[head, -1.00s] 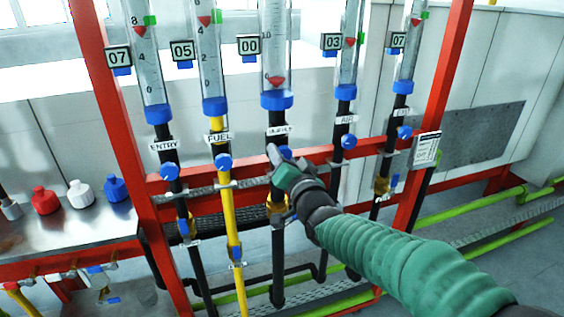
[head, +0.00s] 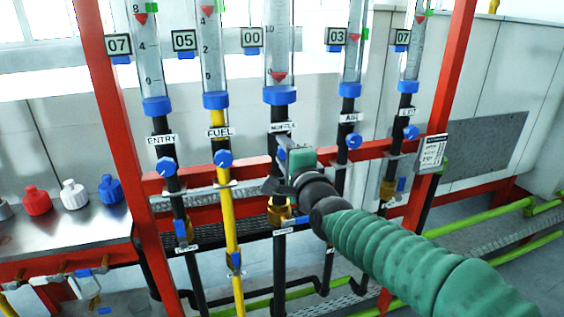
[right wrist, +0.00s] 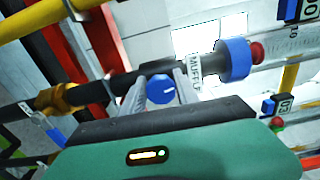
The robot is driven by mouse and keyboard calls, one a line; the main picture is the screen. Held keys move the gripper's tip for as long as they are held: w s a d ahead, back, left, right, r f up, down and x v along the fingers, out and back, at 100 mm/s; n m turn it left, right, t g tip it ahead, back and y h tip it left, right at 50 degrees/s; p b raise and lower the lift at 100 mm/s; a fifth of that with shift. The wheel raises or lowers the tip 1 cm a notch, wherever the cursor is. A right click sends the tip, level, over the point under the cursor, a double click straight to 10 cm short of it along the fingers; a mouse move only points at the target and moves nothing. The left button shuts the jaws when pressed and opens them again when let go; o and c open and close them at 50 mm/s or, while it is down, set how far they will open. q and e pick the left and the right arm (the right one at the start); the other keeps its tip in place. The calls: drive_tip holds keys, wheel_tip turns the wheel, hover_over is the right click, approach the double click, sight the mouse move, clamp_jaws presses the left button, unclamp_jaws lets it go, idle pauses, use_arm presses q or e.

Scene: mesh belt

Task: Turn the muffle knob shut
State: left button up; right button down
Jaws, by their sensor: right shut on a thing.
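The blue muffle knob (right wrist: 162,89) sits between the two grey fingers of my right gripper (right wrist: 160,88) in the right wrist view, with a pale mark on its face. In the head view my right gripper (head: 283,160) is at the black muffle pipe, below the MUFFLE label (head: 283,127), and mostly hides the knob. The gripper is shut on the knob. The muffle display (head: 252,38) reads 00, and the red float (head: 279,76) is low in its clear tube. My left gripper is not in view.
The fuel knob (head: 223,159) and entry knob (head: 166,166) are to the left; the air knob (head: 354,141) and exit knob (head: 411,132) are to the right. A red frame (head: 118,130) surrounds the pipes. Red, white and blue bottles stand on the bench at left.

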drive_tip(key=m+b, duration=0.1)
drive_tip(key=m, duration=0.1)
drive_tip(key=m+b, duration=0.2)
drive_tip(key=shift+w+d+f, duration=0.1)
drive_tip(key=shift+d, duration=0.25)
drive_tip(key=shift+m+b, duration=0.85)
drive_tip(key=shift+m, duration=0.45)
drive_tip(key=shift+a, duration=0.1)
drive_tip(key=c, duration=0.9)
unclamp_jaws()
